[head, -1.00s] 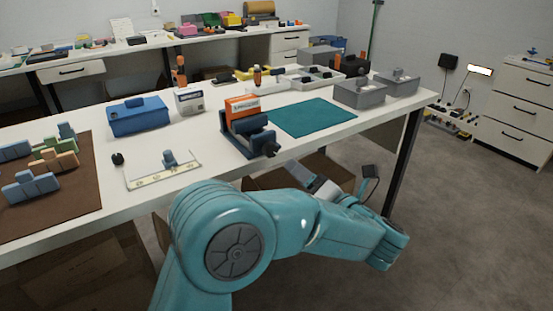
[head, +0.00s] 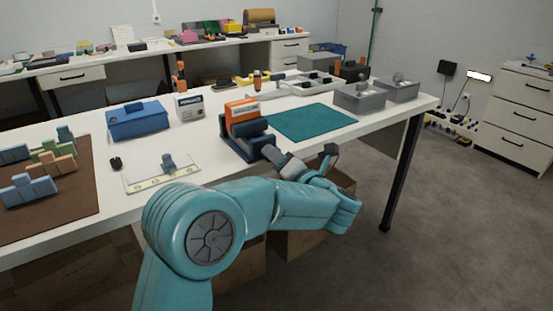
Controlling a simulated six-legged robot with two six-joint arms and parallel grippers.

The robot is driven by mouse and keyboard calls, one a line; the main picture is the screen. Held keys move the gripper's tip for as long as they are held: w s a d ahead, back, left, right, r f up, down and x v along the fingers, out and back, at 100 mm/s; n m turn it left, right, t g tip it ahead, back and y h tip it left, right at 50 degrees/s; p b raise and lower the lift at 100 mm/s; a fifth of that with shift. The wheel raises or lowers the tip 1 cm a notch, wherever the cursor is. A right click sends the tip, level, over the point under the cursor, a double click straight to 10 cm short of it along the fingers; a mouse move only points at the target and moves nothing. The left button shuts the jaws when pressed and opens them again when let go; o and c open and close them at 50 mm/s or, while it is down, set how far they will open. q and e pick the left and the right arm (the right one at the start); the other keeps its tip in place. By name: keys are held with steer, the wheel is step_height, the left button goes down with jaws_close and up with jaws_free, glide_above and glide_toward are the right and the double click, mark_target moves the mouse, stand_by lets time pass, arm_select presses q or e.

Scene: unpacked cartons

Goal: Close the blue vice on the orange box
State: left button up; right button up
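The blue vice (head: 246,142) stands at the front edge of the white table, near the middle of the head view. The orange box (head: 242,110) stands upright in it, its lower part hidden by the front jaw. I cannot tell whether both jaws touch the box. My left gripper (head: 301,153) is at the table's front edge, just right of the vice. Its two fingers are spread apart with nothing between them. One fingertip overlaps the vice's front end in the picture, where the handle is mostly hidden; I cannot tell if they touch. My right gripper is out of view.
A teal mat (head: 310,122) lies right of the vice, with grey bins (head: 360,98) beyond it. A blue case (head: 138,120) and a white box (head: 189,106) stand to the left. A white tray (head: 162,180) lies at the front edge. Open cartons sit under the table.

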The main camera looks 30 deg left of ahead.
arm_select(q)
steer(key=shift+c, duration=1.3)
steer(key=shift+m, duration=0.3)
steer(key=shift+m+p, duration=10.6)
steer(key=shift+m, duration=3.2)
steer(key=shift+f, duration=0.1)
